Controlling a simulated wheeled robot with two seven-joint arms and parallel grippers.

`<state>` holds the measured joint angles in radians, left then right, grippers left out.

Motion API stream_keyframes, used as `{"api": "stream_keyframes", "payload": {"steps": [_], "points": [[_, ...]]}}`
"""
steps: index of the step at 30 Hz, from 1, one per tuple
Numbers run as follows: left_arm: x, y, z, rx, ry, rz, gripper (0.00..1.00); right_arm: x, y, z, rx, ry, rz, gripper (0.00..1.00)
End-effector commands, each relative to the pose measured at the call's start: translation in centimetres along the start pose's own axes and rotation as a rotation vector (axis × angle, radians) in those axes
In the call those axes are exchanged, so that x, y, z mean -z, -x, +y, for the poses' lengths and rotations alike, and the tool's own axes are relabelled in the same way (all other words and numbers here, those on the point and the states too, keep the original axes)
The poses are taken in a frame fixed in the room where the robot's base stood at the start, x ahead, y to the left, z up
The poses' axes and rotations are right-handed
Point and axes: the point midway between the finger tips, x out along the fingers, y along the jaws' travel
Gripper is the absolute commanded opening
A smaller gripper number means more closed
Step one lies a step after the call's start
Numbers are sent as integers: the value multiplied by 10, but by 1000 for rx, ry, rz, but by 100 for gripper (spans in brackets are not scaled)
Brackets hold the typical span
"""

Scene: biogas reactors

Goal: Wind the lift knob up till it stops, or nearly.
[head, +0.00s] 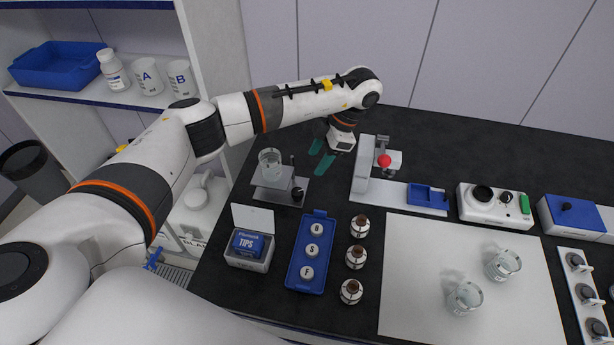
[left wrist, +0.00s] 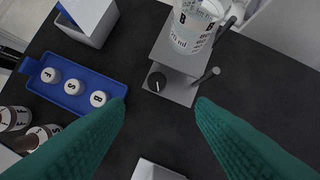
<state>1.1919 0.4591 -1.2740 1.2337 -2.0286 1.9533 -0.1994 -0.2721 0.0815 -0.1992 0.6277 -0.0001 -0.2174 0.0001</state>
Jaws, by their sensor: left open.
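The lift (head: 272,194) is a small grey stand at the back left of the black bench, with a glass beaker (head: 270,165) on top. Its dark round lift knob (head: 297,193) is on the side facing my left gripper. In the left wrist view the knob (left wrist: 157,82) has a white pointer line and lies just beyond the fingertips, near the middle. My left gripper (head: 321,155) is to the right of the lift, with its green fingers spread wide and empty. It is apart from the knob. My right gripper is not in view.
A thin dark post (left wrist: 207,76) stands beside the lift. A white instrument with a red knob (head: 384,160) is right of the gripper. A blue tray (head: 306,279) with several labelled caps and a tips box (head: 248,258) are in front. Bare bench separates them.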

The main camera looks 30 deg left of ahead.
Motion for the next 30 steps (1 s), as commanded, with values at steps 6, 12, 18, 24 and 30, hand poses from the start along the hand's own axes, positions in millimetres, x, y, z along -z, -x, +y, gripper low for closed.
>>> {"api": "stream_keyframes", "payload": {"steps": [6,12,18,24,30], "points": [[-2,-39,1,-5,0,-3,50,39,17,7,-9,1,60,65],[-1,-78,2,-4,-1,-1,50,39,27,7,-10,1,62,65],[0,-103,1,-3,-1,1,50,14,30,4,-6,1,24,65],[0,-112,1,-2,-1,2,50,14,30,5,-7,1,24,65],[1,-112,1,-1,-2,2,50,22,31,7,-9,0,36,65]]}}
